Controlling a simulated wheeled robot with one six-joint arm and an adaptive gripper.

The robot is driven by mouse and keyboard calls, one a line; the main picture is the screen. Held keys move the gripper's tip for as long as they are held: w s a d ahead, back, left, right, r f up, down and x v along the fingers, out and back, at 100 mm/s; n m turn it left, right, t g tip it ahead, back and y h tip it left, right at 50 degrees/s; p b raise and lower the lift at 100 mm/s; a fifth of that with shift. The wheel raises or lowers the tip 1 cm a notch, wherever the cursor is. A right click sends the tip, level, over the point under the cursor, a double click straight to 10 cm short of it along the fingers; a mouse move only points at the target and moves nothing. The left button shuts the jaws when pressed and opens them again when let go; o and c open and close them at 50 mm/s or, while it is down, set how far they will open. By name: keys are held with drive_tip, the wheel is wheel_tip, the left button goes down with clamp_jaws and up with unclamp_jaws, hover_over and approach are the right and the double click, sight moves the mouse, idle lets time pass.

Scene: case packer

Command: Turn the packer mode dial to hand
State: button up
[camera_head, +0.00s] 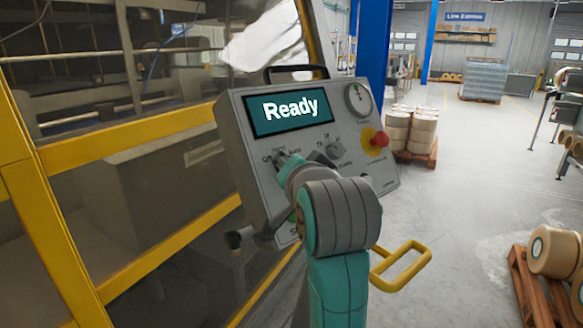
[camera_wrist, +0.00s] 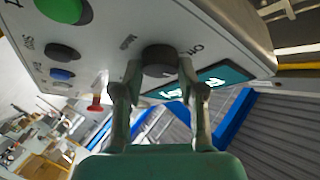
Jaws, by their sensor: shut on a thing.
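The grey control panel (camera_head: 232,130) has a lit screen (camera_head: 290,108) reading "Ready". My gripper (camera_head: 281,158) is at the knob on the panel's left, just below the screen. In the wrist view my gripper (camera_wrist: 158,72) has one finger on each side of this dark grey dial (camera_wrist: 160,54) and is shut on it. The pointer direction is hidden. In the head view my gripper and wrist cover most of the dial and the panel's lower left.
A second knob (camera_head: 335,150) sits to the right, beside a red stop button (camera_head: 379,139) on yellow. A gauge (camera_head: 358,98) is above. The wrist view shows green (camera_wrist: 62,8) and blue (camera_wrist: 62,74) buttons.

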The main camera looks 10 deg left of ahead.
drive_tip(key=shift+m, duration=0.5)
drive_tip(key=o, duration=1.1)
drive_tip(key=shift+o, duration=0.2)
drive_tip(key=v, duration=1.2)
drive_tip(key=shift+r, duration=0.15)
drive_tip(key=shift+a, duration=0.1)
